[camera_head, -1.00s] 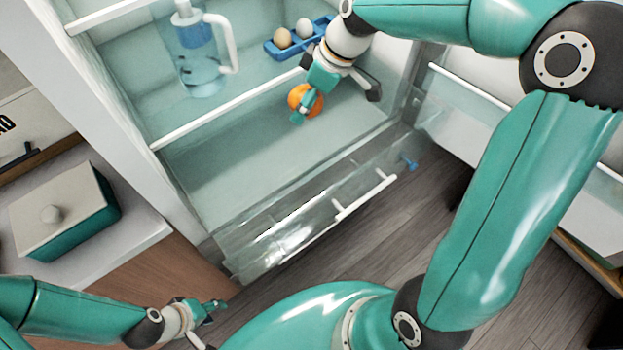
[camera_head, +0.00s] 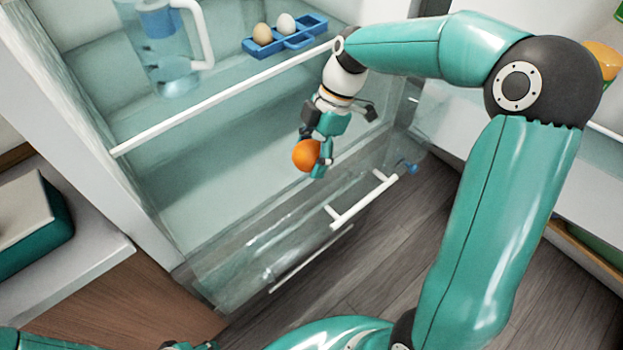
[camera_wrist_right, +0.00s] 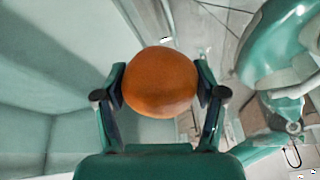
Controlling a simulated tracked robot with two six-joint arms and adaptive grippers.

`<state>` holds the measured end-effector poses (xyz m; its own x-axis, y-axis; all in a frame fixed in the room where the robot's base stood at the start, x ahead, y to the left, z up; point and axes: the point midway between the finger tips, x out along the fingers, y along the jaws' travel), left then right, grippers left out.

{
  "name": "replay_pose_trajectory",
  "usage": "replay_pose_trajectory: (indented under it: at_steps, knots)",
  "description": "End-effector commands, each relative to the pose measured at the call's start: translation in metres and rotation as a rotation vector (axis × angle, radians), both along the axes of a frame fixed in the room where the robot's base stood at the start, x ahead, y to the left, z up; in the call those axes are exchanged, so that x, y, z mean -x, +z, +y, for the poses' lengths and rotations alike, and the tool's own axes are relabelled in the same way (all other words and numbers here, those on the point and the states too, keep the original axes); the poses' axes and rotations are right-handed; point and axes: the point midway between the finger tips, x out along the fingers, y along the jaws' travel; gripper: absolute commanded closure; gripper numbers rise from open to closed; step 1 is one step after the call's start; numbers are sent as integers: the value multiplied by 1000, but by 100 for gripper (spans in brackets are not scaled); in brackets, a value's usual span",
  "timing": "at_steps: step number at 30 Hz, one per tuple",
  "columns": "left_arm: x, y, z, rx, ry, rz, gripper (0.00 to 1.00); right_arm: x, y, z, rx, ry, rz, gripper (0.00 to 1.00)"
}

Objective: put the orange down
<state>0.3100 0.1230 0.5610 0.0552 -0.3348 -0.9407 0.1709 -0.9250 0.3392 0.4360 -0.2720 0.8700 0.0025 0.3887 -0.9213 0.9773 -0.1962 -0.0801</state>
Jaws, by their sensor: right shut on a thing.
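The orange (camera_head: 306,155) is held between the fingertips of my right gripper (camera_head: 318,160), in front of the lower part of the open fridge (camera_head: 215,185). In the right wrist view the orange (camera_wrist_right: 160,81) sits between both fingers of the right gripper (camera_wrist_right: 162,90), which touch its sides. I cannot tell for sure whether the orange touches a surface below; it appears held in the air. My left gripper (camera_head: 190,345) shows only as a small piece at the bottom edge, and its fingers are mostly cut off.
A white-edged shelf (camera_head: 220,97) crosses the fridge above. It holds a pitcher (camera_head: 165,50) and a blue egg tray (camera_head: 287,40) with two eggs. A clear drawer front with a white handle (camera_head: 362,200) lies below. A teal box (camera_head: 35,225) stands on the left counter.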

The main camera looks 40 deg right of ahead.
Motion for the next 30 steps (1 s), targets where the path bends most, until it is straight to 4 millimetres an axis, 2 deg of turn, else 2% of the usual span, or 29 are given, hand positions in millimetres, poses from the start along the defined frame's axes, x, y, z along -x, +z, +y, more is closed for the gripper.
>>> replay_pose_trajectory:
  at_steps: [1,3,11,18,30]
  knots:
    - [0,-2,0,0,0,0,60,0,-12,0,-2,0,4,72]
    - [0,-3,0,0,0,0,60,0,-24,0,-1,-1,3,72]
    - [0,-4,0,0,0,0,60,0,-44,0,0,-1,1,72]
    - [0,-6,0,0,0,0,60,0,-76,0,0,-1,0,72]
    - [0,-10,0,0,0,0,60,-1,-83,1,0,0,-1,72]
